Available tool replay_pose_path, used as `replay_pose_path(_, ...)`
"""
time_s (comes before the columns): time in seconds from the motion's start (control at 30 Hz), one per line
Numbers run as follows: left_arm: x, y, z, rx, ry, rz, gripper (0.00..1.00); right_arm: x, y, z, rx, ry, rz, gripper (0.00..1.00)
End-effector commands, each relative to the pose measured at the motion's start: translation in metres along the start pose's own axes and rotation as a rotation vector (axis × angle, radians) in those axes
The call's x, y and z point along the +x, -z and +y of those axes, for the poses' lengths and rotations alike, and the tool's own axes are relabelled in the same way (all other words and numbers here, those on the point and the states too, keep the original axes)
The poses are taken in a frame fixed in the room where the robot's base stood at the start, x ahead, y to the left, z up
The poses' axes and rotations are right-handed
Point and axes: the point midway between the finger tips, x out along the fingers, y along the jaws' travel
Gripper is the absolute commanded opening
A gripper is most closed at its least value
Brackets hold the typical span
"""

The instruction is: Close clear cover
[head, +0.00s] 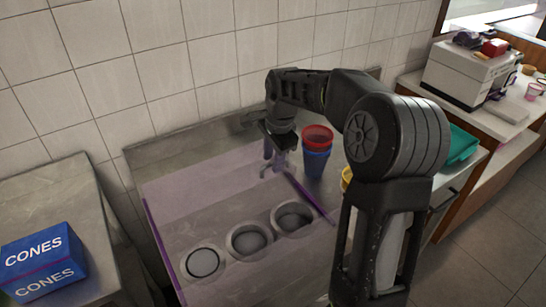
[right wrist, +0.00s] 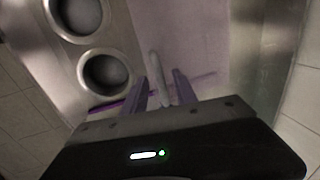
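The clear cover (head: 195,188) is a purple-tinted sheet across the back of the metal topping counter, with darker purple side edges. The front wells show without a clear tint, so the cover looks raised or folded back; its exact angle is hard to tell. My right gripper (head: 273,162) is at the cover's back right part. In the right wrist view, the fingers of my right gripper (right wrist: 161,90) are apart, with a pale bar (right wrist: 157,72) between them. I cannot tell whether they touch it. My left gripper is not in view.
Round wells (head: 250,239) line the counter front. Red and blue cups (head: 317,150) stand just right of my right gripper, near a tiled wall (head: 190,60). A blue CONES box (head: 42,262) is on the left counter. A white machine (head: 468,75) stands far right.

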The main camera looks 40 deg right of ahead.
Motion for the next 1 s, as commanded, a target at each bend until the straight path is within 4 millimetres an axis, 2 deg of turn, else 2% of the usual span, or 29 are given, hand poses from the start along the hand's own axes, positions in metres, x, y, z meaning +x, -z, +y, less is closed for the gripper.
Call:
replay_pose_path(0.1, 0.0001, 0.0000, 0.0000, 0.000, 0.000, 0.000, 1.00, -0.0001, 0.0001, 0.0000, 0.000, 0.000, 0.000, 0.33)
replay_pose_path(0.5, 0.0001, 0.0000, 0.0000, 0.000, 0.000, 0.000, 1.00, -0.0004, 0.0001, -0.0001, 0.000, 0.000, 0.000, 0.00)
replay_pose_path(1.0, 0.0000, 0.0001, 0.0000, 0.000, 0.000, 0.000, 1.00, -0.0006, 0.0000, -0.0002, 0.000, 0.001, 0.000, 0.00)
